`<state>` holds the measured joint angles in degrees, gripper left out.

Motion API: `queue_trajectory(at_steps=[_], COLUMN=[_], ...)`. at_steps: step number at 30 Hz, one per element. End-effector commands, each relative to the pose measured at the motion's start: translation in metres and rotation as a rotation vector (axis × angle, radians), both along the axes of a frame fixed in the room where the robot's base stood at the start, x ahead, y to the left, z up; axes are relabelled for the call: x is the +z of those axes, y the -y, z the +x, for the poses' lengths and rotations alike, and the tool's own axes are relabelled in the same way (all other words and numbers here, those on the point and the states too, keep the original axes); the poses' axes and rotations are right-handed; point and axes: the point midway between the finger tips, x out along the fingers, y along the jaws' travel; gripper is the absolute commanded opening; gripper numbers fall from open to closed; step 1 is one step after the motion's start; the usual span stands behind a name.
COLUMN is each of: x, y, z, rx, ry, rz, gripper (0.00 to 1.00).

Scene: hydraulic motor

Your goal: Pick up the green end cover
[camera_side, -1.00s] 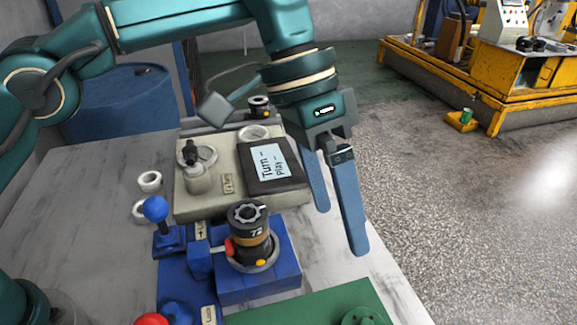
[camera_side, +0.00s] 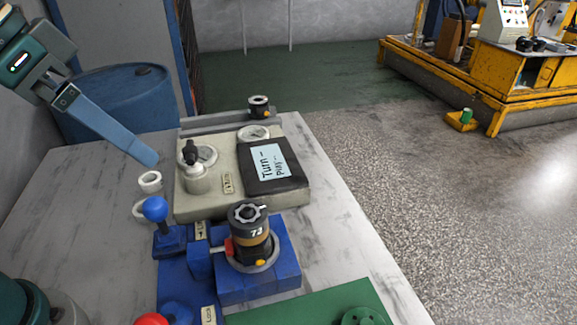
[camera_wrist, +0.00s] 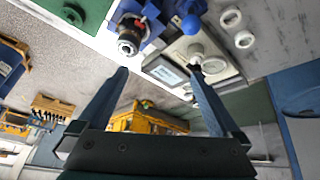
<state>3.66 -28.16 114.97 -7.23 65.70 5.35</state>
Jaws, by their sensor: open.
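A green round flanged part (camera_side: 364,317), which looks like the green end cover, lies on a green board (camera_side: 300,308) at the bottom edge of the side view, partly cut off. In the wrist view the round part (camera_wrist: 72,14) shows at the top left on the green board (camera_wrist: 88,8). My gripper (camera_side: 150,160) is at the left of the side view, high and far from the green part. In the wrist view my gripper (camera_wrist: 158,72) has its two fingers wide apart with nothing between them.
A black cylindrical unit (camera_side: 248,232) stands in a blue fixture (camera_side: 258,288). A grey block with a screen (camera_side: 240,205) stands behind it, with white rings (camera_side: 149,181) to its left. A blue ball-topped lever (camera_side: 155,208) stands upright. The grey table (camera_side: 60,220) is clear at left.

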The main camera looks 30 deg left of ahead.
Motion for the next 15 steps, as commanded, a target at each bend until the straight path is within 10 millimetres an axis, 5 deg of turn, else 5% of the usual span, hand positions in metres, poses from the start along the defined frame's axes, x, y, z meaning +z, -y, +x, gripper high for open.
queue_trajectory(at_steps=[9, 15], x=[-0.068, -0.081], y=[-0.033, -0.037], z=[-0.042, -0.042], rx=[0.134, 0.152], ry=[0.008, 0.009], rz=[0.072, 0.085], gripper=[1.00, 1.00])
